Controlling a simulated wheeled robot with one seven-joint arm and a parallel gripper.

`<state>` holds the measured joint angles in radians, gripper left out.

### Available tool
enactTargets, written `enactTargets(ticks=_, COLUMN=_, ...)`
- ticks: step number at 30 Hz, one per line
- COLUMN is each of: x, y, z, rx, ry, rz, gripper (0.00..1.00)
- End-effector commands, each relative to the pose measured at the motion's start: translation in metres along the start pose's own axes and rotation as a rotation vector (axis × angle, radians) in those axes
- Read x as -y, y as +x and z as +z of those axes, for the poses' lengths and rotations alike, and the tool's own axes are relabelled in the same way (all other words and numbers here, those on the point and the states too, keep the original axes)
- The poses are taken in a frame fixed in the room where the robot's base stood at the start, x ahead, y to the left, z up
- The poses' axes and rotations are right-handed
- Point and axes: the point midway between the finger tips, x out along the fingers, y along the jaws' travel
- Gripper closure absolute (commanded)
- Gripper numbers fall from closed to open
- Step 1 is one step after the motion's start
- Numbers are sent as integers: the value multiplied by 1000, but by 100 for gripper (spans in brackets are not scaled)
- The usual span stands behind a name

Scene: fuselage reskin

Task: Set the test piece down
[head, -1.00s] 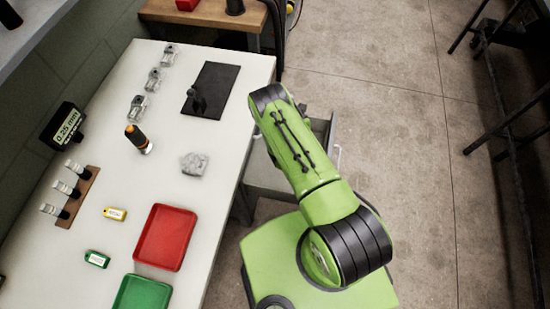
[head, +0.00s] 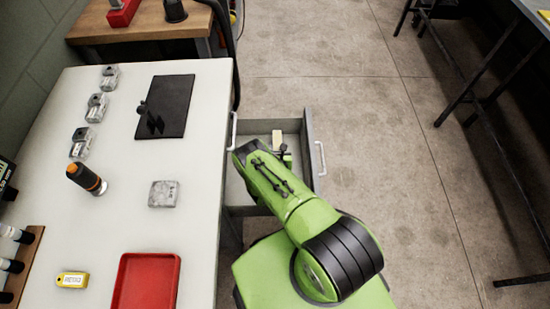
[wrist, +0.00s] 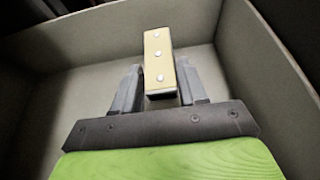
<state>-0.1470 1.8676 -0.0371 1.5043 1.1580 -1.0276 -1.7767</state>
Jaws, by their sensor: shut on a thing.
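The block is inside an open grey drawer (wrist: 255,60), over the drawer floor. I cannot tell whether it touches the floor. In the head view the test piece (head: 277,140) shows in the open drawer (head: 309,150), beyond my green arm, which hides most of the gripper.
The white bench (head: 120,225) stands left of the drawer.

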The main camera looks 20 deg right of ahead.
Motion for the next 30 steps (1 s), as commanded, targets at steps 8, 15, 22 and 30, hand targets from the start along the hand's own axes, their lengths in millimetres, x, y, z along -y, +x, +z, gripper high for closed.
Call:
enactTargets(ticks=8, x=0, y=12, z=-30, rx=0, ry=0, rz=1, gripper=89)
enactTargets(ticks=15, x=0, y=13, z=-31, rx=0, ry=-1, rz=2, gripper=89)
enactTargets(ticks=22, x=0, y=15, z=-37, rx=0, ry=-2, rz=2, gripper=89)
enactTargets(ticks=30, x=0, y=16, z=-39, rx=-1, ry=0, rz=1, gripper=46)
